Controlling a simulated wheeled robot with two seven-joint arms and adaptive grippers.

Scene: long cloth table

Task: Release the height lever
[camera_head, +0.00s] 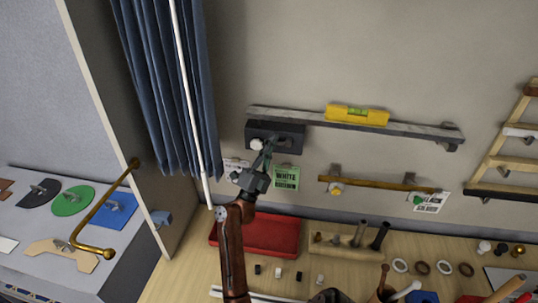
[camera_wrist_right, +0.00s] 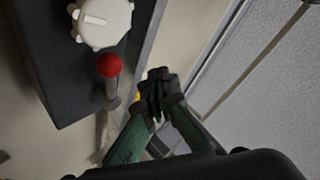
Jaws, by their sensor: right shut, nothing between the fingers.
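A dark box (camera_head: 290,131) is mounted on the wall under the left end of a grey rail. It also shows in the wrist view (camera_wrist_right: 62,75), with a white scalloped knob (camera_wrist_right: 102,22) and a short lever with a red ball tip (camera_wrist_right: 108,66). No label marks it as the height lever. My right gripper (camera_head: 267,154) is in front of the box, its fingers partly covering it. In the wrist view, its fingertips (camera_wrist_right: 158,84) are shut and empty, to the right of the red-tipped lever with a visible gap. My left gripper is not in view.
The grey rail (camera_head: 410,130) carries a yellow level (camera_head: 357,115). A green card (camera_head: 286,178) hangs below the box. A red tray (camera_head: 262,236) and several small items lie on the wooden table below. A blue curtain (camera_head: 165,80) and white rod stand to the left.

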